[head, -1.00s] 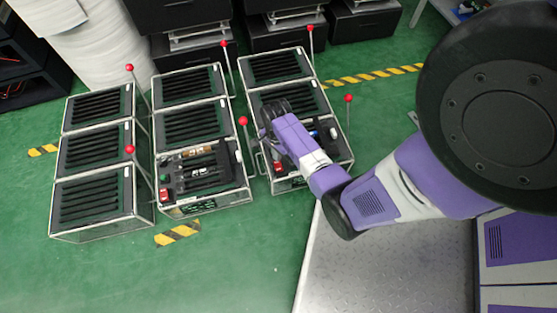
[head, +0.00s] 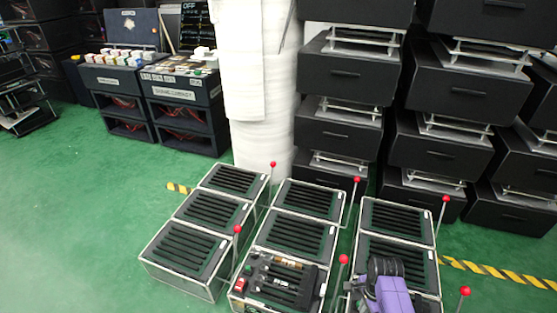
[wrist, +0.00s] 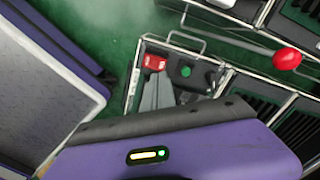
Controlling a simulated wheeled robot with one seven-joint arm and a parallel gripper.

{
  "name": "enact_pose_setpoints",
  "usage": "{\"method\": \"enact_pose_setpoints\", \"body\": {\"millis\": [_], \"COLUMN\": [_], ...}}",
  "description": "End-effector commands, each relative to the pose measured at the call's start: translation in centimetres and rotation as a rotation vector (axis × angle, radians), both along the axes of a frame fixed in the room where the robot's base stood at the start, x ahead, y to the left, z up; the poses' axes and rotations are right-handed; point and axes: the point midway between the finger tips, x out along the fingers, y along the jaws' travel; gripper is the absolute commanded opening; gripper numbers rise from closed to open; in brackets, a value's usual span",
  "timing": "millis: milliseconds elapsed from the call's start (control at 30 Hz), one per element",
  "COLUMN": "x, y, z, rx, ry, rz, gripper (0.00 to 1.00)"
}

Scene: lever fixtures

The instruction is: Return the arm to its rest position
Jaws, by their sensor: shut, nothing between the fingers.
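In the head view my purple arm (head: 392,295) comes in at the bottom edge. Its black end (head: 385,267) is over the right lever fixture (head: 398,222) and hides part of its front. In the wrist view the purple gripper body fills the bottom, and my gripper's grey fingers (wrist: 158,93) show close together, shut and empty, over a panel with a red switch (wrist: 153,62) and a green button (wrist: 185,72). I cannot tell whether they touch it. A red lever knob (wrist: 287,59) stands to the right, apart from the fingers.
The middle fixture (head: 295,232) and left fixture (head: 212,213) stand beside it, with upright red-knobbed levers (head: 343,259) close by. Black cabinets (head: 345,135) and a white roll (head: 262,100) stand behind. The green floor (head: 75,220) at left is clear.

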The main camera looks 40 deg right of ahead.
Motion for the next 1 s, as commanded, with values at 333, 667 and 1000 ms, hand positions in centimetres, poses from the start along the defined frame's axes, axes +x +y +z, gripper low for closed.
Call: {"method": "enact_pose_setpoints", "body": {"millis": [333,667,1000], "x": [3.6,8.4,7.1], "y": [-3.8,-4.4,6.8], "z": [1.7,9.8,21.0], "rx": [-0.162,-0.673,-1.140], "ry": [-0.122,-0.335,-0.467], "rz": [0.199,0.682,1.150], "gripper": [0.00,0.00,0.00]}}
